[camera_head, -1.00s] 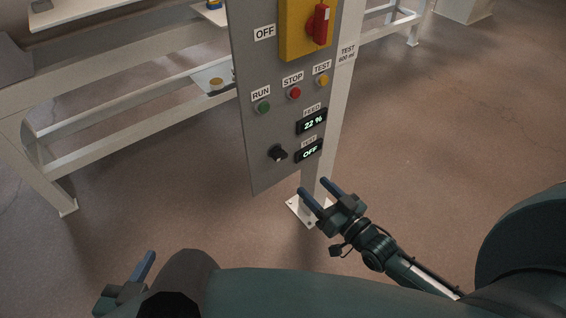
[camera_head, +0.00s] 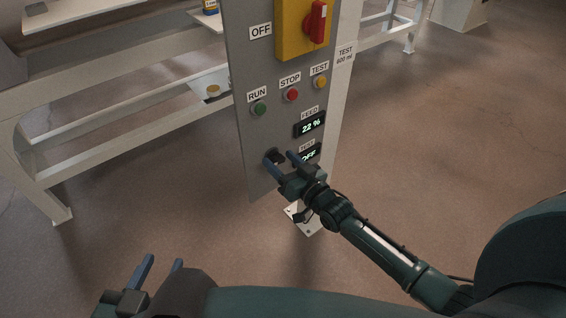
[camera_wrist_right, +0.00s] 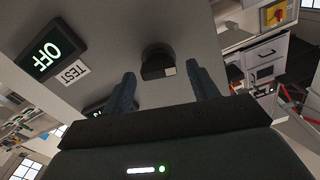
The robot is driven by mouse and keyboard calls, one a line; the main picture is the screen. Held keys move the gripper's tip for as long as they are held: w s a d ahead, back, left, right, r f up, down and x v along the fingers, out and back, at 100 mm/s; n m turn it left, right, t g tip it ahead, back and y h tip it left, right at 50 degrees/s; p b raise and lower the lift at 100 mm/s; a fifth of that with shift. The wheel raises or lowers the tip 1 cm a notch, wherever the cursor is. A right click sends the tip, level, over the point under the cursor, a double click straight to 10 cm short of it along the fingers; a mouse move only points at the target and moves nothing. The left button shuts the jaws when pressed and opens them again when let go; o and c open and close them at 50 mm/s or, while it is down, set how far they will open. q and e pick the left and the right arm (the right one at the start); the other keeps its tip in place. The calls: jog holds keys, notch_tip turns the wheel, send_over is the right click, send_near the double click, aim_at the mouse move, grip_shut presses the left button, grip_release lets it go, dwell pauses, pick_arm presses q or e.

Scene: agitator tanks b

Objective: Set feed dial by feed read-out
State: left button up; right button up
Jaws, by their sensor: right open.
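The black feed dial (camera_head: 275,155) sits low on the grey panel (camera_head: 250,135), partly covered by my right gripper. It also shows in the right wrist view (camera_wrist_right: 154,62), with a pale mark on one side. The feed read-out (camera_head: 311,125) shows 22 %. My right gripper (camera_head: 279,158) is open, its fingers on either side of the dial; the wrist view shows the dial between and just beyond the fingertips, and contact cannot be told. My left gripper (camera_head: 164,261) is open and empty at the lower left, away from the panel.
Below the feed read-out, the test read-out (camera_head: 311,153) shows OFF, partly hidden by my right gripper. Above are the green run button (camera_head: 259,109), red stop button (camera_head: 292,96), yellow test button (camera_head: 320,82) and red switch (camera_head: 317,22). A white frame (camera_head: 100,160) stands left.

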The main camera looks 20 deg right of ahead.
jog(key=shift+c, duration=0.6)
jog(key=c, duration=0.9)
